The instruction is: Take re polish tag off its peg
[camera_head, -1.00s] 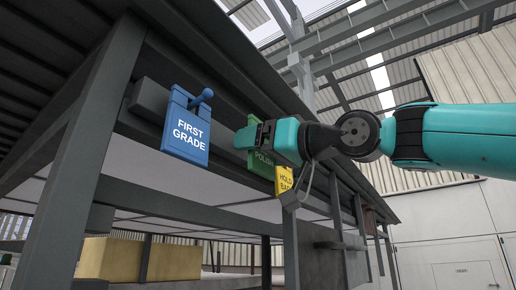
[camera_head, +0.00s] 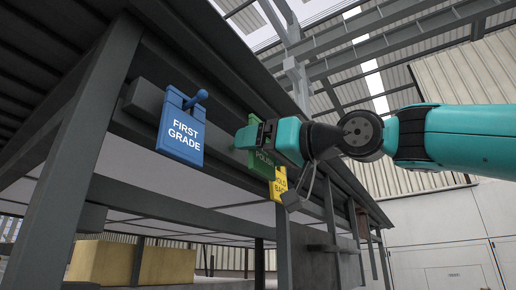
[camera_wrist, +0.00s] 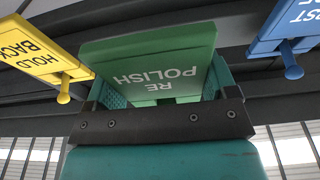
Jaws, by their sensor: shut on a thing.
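The green RE POLISH tag (camera_head: 263,163) is between the jaws of my gripper (camera_head: 262,135), which is shut on it. The gripper hides much of the tag in the head view. In the wrist view the tag (camera_wrist: 150,55) lies upside down between the two teal fingers of my gripper (camera_wrist: 165,88). A small green bit (camera_head: 231,148) shows just left of the gripper in the head view, perhaps the peg. I cannot see whether the tag is clear of its peg.
The blue FIRST GRADE tag (camera_head: 181,130) hangs on a blue peg to the left. The yellow HOLD BACK tag (camera_head: 279,186) hangs close on the right, partly behind my gripper. A dark tabletop edge (camera_head: 240,85) overhangs the tags. Yellowish blocks (camera_head: 165,264) lie below at left.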

